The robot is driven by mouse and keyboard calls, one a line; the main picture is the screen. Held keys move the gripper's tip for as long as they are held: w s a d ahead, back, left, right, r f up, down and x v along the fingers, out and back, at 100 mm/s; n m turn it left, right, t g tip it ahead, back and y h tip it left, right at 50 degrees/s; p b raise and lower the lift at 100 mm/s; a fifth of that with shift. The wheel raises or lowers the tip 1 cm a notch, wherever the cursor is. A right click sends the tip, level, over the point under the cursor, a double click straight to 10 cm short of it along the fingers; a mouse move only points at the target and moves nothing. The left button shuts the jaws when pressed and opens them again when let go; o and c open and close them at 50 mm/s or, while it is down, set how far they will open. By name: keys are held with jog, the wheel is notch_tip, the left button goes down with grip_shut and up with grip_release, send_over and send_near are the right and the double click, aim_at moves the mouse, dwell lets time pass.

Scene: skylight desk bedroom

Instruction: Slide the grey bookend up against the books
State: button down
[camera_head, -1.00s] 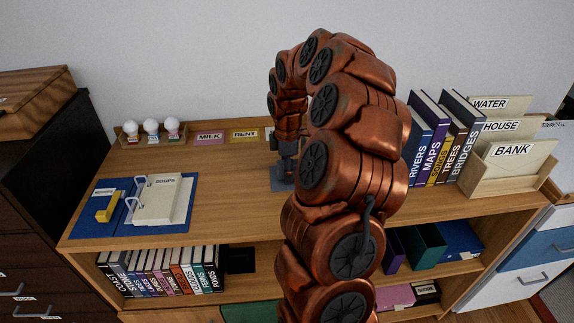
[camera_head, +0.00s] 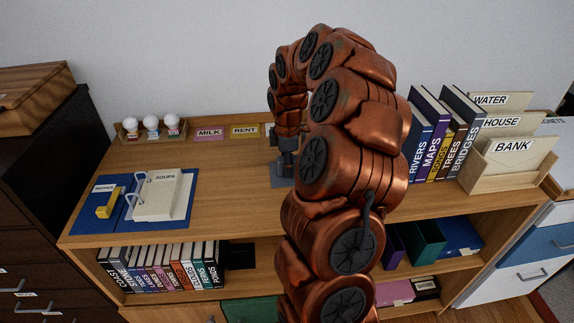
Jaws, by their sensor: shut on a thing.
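The grey bookend (camera_head: 279,178) stands on the desk top near the middle, partly hidden by my gripper and arm. My gripper (camera_head: 287,160) points down and is shut on the bookend's upright part. The fingertips are small and partly covered, so the exact grip is unclear. The books (camera_head: 440,140), labelled RIVERS, MAPS, TREES and BRIDGES among others, stand in a row on the right of the desk top, leaning slightly. A wide gap, mostly covered by my arm, lies between the bookend and the books.
A letter holder (camera_head: 508,165) stands right of the books. Bulbs (camera_head: 152,123) and label cards (camera_head: 226,133) line the back. More books (camera_head: 165,265) fill the lower shelf.

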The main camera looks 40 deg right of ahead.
jog(key=shift+s+d, duration=0.2)
jog(key=shift+d, duration=0.1)
jog(key=shift+s+d, duration=0.45)
jog(key=shift+d, duration=0.15)
jog(key=shift+s+d, duration=0.4)
jog(key=shift+d, duration=0.15)
jog(key=shift+s+d+b, duration=0.35)
jog(key=shift+s+d, duration=0.1)
jog(key=shift+d, duration=0.1)
jog(key=shift+s+d, duration=0.4)
jog(key=shift+d, duration=0.15)
jog(key=shift+s+d, duration=0.45)
jog(key=shift+d, duration=0.1)
jog(key=shift+s+d, duration=0.4)
jog(key=shift+d, duration=0.15)
jog(key=shift+s+d, duration=0.65)
jog(key=shift+d, duration=0.2)
jog(key=shift+s+d, duration=0.4)
jog(key=shift+d, duration=0.15)
